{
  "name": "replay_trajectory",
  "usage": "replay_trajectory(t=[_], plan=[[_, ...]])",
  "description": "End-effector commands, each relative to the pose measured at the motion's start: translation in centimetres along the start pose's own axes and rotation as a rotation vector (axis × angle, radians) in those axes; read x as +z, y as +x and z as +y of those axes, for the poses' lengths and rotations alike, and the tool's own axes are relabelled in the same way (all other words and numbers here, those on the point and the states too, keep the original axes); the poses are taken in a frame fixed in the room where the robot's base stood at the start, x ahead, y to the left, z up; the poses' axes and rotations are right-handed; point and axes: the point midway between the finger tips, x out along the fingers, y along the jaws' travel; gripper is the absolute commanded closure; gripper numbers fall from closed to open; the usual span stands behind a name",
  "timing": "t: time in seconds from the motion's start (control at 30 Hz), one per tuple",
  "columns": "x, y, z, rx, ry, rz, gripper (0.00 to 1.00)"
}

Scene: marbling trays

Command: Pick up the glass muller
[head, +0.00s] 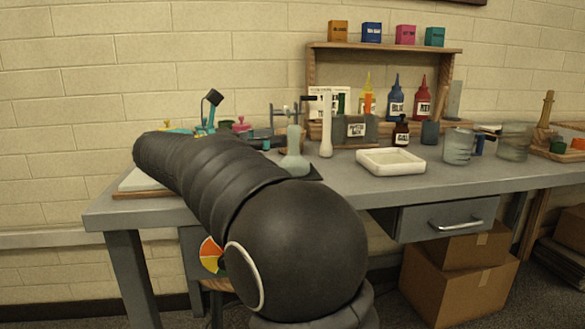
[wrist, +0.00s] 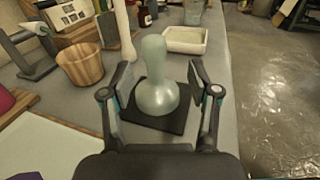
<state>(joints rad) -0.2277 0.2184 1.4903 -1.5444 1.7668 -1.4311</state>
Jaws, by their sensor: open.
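The glass muller (wrist: 155,85) is a pale, frosted green piece with a tall knob handle and a wide round base. It stands upright on a black square mat (wrist: 178,124) on the table. My gripper (wrist: 172,82) is open, with one finger on each side of the muller; I cannot tell whether either finger touches it.
A white tray (head: 391,167) sits right of the muller. A wooden cup (wrist: 81,70) and a pale upright cylinder (head: 326,136) stand close by. Dye bottles (head: 396,104) and a wooden shelf (head: 384,47) are behind.

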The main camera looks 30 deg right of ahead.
Motion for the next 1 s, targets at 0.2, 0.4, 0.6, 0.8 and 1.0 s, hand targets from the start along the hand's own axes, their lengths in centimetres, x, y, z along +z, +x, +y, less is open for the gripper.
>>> replay_trajectory(t=[0.2,0.4,0.6,0.8,1.0], plan=[[0.0,1.3,0.0,0.002,0.000,0.001,0.39],[0.2,3.7,0.6,0.001,0.001,0.001,0.39],[0.3,5.9,0.8,0.003,0.000,0.001,0.39],[0.4,6.3,0.8,0.005,0.001,0.001,0.39],[0.4,6.2,0.8,0.005,0.001,0.001,0.62]])
